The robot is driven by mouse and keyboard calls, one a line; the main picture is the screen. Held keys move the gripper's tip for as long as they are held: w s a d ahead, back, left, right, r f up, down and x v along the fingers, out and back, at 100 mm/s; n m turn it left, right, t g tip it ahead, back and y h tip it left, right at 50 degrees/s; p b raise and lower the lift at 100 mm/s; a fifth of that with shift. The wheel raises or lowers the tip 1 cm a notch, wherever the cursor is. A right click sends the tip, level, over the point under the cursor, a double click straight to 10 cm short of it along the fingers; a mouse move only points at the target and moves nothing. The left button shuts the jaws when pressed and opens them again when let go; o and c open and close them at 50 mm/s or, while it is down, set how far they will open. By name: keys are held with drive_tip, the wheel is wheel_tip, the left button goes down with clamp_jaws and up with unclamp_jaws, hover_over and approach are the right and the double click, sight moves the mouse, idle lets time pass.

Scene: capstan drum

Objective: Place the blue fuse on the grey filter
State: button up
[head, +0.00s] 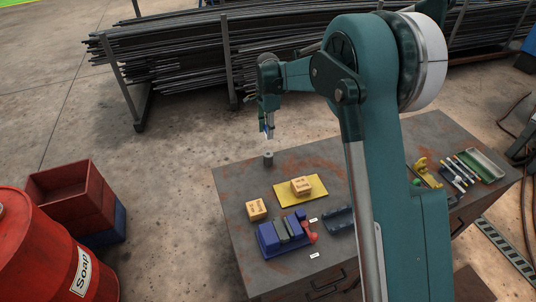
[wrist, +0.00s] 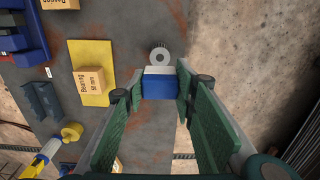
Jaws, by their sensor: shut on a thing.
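The blue fuse (wrist: 160,86), a blue block with a pale band on top, is held between the fingers of my gripper (wrist: 161,92) in the wrist view. In the head view my gripper (head: 268,127) points down above the far left corner of the table. The grey filter (head: 268,159) is a small upright cylinder on the table, below my gripper. It also shows in the wrist view (wrist: 160,55), with a round ribbed top and dark centre, just beyond the fuse. In the head view a gap separates the gripper from the filter.
On the rusty grey table (head: 235,185), a yellow mat (head: 286,194) carries a cardboard box (head: 302,186). Another box (head: 256,209) and a blue block-shaped fixture (head: 268,238) stand nearer. A green tray (head: 483,164) lies right. The table around the filter is clear.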

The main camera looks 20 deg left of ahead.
drive_tip(key=shift+f, duration=0.1)
drive_tip(key=shift+f, duration=3)
drive_tip(key=shift+f, duration=1.9)
drive_tip(key=shift+f, duration=0.2)
drive_tip(key=o, duration=0.7)
drive_tip(key=shift+o, duration=0.9)
drive_tip(key=shift+r, duration=0.2)
